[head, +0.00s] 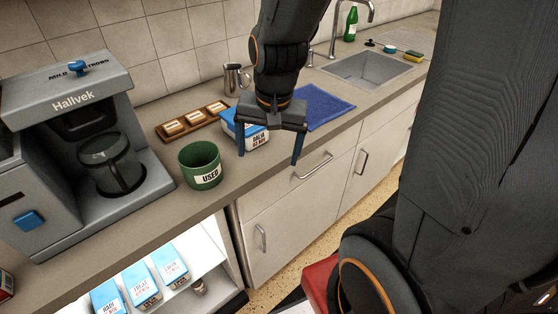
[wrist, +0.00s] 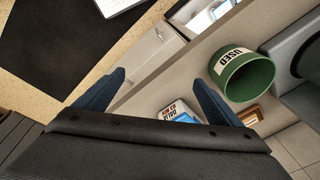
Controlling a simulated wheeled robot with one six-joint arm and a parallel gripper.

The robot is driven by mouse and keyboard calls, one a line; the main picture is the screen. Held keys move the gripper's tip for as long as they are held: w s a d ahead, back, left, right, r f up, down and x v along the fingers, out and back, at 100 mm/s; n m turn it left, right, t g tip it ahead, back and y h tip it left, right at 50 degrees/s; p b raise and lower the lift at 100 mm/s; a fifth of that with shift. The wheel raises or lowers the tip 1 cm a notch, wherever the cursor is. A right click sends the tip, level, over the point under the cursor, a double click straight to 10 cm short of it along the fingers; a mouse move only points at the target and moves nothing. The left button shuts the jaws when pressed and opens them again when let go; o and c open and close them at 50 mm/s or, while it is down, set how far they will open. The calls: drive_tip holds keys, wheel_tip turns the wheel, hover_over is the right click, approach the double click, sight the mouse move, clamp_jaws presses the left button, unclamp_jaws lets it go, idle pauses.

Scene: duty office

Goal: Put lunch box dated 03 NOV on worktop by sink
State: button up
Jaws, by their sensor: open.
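A blue-and-white lunch box (head: 258,143) stands on the worktop (head: 350,98), between the green cup and a blue cloth. Its label seems to read DALIA with 03 NOV below, in small print. Several similar blue-topped boxes (head: 142,284) stand in the lit compartment below. The sink (head: 367,70) is at the back right.
A green cup marked USED (head: 200,166) stands left of my gripper, close to the coffee machine (head: 75,150). A wooden tray (head: 192,121) and a steel jug (head: 236,79) are behind. The blue cloth (head: 322,106) lies before the sink. A green bottle (head: 351,24) stands behind the sink.

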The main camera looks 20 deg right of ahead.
drive_tip(key=s+n, duration=0.1)
drive_tip(key=n, duration=0.1)
drive_tip(key=s+n, duration=0.1)
drive_tip(key=n, duration=0.1)
drive_tip(key=s+d+n, duration=0.1)
drive_tip(key=s+n, duration=0.1)
drive_tip(key=shift+d+f, duration=0.1)
drive_tip(key=shift+f, duration=0.3)
drive_tip(key=shift+w+f, duration=0.1)
drive_tip(key=shift+f+g+b, duration=0.3)
drive_tip(key=shift+f+b, duration=0.15)
